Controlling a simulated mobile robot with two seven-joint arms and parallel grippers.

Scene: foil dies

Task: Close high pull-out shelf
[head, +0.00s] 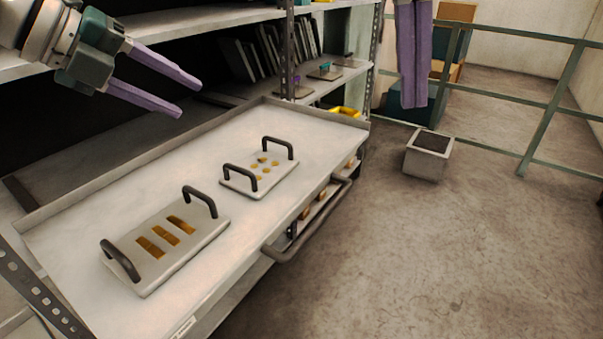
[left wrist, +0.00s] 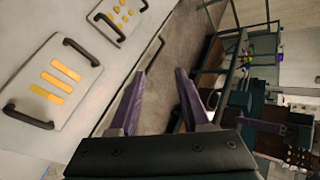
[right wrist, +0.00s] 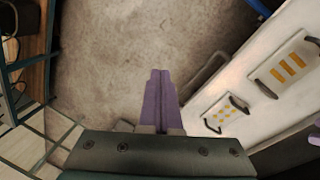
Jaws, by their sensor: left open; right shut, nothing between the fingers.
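The high pull-out shelf (head: 108,207) is a pale tray with a raised rim, extended out of the rack in the head view. Its dark grey bar handle (head: 312,222) runs along the front edge. Two plates with black handles lie on it: a larger one with three gold slots (head: 150,265) and a smaller one with gold dots (head: 240,183). My left gripper (head: 190,97) is open and empty above the shelf's back left part. My right gripper (head: 412,105) is shut and empty, pointing down beyond the shelf's far right end. The shelf also shows in the right wrist view (right wrist: 245,130).
The rack's upper shelf (head: 180,24) spans above the pull-out. Dark upright plates (head: 270,50) and a yellow bin (head: 346,112) sit behind it. A grey box (head: 428,155) stands on the floor near a green railing (head: 540,125). The floor before the shelf is clear.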

